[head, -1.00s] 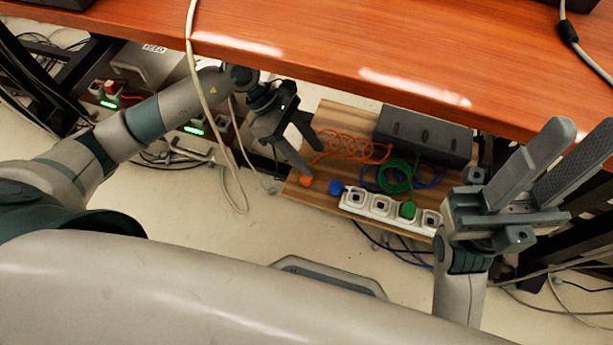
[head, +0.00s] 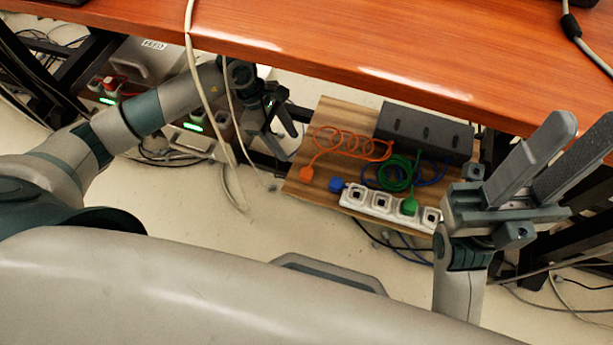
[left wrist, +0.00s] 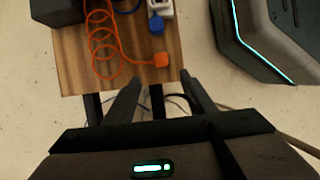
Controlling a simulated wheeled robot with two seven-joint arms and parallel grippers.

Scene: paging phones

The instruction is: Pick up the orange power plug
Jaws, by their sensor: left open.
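The orange power plug (head: 306,174) lies on the wooden board (head: 300,190) near its left edge, with a coiled orange cord running to a dark box. In the left wrist view the orange plug (left wrist: 161,60) lies near the board's edge, ahead of the fingers and between their lines. My left gripper (head: 288,140) is open and empty, to the upper left of the plug and apart from it; its fingers also show in the left wrist view (left wrist: 160,88). My right gripper (head: 570,150) has its fingers spread, pointing up at the right, far from the plug.
A blue plug (head: 337,185) lies by the white power strip (head: 380,204), and a green plug (head: 409,206) is in the strip. The dark box (head: 425,135) stands behind. The wooden desk (head: 330,45) overhangs the area, and a pale cable (head: 205,100) hangs before my left arm.

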